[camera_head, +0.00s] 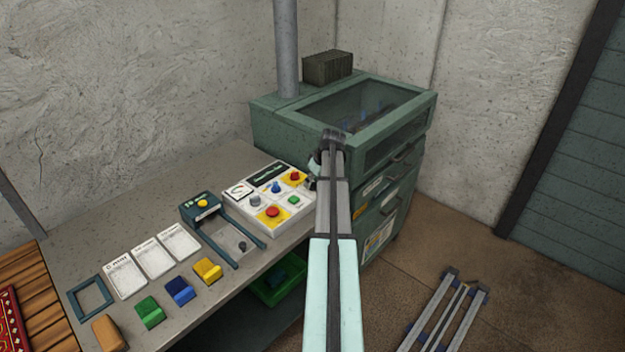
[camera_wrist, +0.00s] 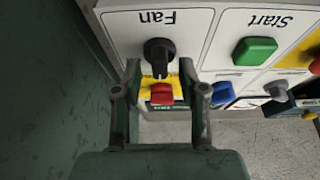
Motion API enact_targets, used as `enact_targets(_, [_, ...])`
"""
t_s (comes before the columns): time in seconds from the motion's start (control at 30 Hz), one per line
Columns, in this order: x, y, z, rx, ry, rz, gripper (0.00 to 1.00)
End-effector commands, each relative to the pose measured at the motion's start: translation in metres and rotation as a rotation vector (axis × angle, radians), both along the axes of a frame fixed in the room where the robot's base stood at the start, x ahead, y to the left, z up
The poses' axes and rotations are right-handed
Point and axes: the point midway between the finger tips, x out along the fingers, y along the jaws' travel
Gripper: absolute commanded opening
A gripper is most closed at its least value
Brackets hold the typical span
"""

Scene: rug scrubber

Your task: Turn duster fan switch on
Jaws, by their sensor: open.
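The black knob (camera_wrist: 158,55) under the upside-down label "Fan" sits on a white panel in the wrist view, its pointer bar lying along the picture's vertical. My gripper (camera_wrist: 160,70) is open, with one finger on each side of the knob's lower part in the picture. I cannot tell whether the fingers touch it. In the head view the control panel (camera_head: 238,194) stands at the table's right end, and my arm hides most of the fan knob's area and most of the gripper.
A green "Start" button (camera_wrist: 255,51) is beside the knob. A red control (camera_wrist: 161,94) on yellow shows between my fingers, with a blue knob (camera_wrist: 222,95) nearby. A green cabinet (camera_head: 283,125) stands close to the panel. A dark device (camera_head: 199,207) with a yellow button is to the left.

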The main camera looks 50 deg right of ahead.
Motion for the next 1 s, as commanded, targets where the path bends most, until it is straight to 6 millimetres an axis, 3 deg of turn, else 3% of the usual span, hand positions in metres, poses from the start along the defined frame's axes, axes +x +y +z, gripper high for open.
enact_targets(0.23, [0.0002,0.0,-0.0006,0.0,0.0,0.0,0.42])
enact_targets(0.33, [0.0001,0.0,-0.0004,0.0,0.0,0.0,0.06])
enact_targets(0.37, [0.0001,0.0,-0.0004,0.0,0.0,0.0,0.0])
enact_targets(0.77, [0.0001,0.0005,-0.0011,0.0,0.0,-0.027,0.0])
enact_targets(1.0, [0.0001,0.0013,-0.0023,-0.001,0.0,-0.14,0.0])
